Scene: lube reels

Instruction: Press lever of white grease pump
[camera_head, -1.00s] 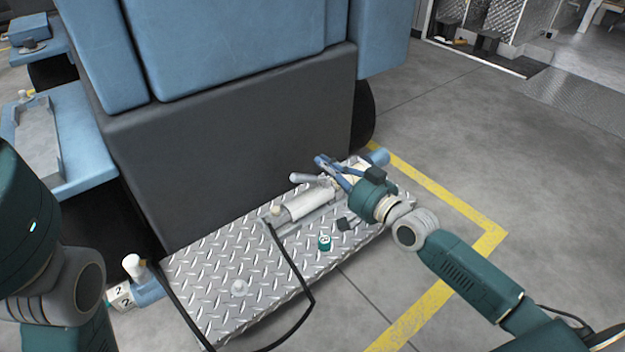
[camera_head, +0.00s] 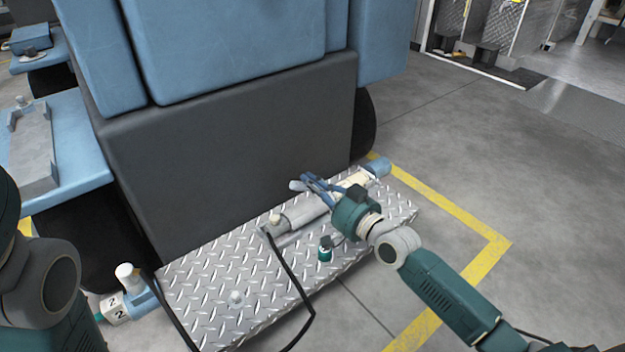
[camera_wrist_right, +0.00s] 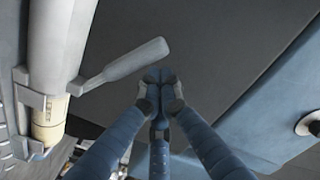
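The white grease pump (camera_head: 303,211) lies along the back of the metal tread plate, with a cream section towards its right end. In the right wrist view its grey-white body (camera_wrist_right: 65,45) is at the left. Its lever (camera_wrist_right: 128,62) sticks out from the body to the right. The lever's end also shows in the head view (camera_head: 296,186). My right gripper (camera_wrist_right: 160,78) has its blue fingertips together with nothing visible between them. In the head view this gripper (camera_head: 307,181) is over the pump, close to the lever's end; contact cannot be told. My left gripper is out of view.
The tread plate (camera_head: 205,290) also carries a small green-and-white fitting (camera_head: 325,250) and a black hose (camera_head: 290,262). A dark panel (camera_head: 240,140) of the large blue machine rises directly behind. A bottle-like white part (camera_head: 127,275) stands at lower left. Floor at right is clear.

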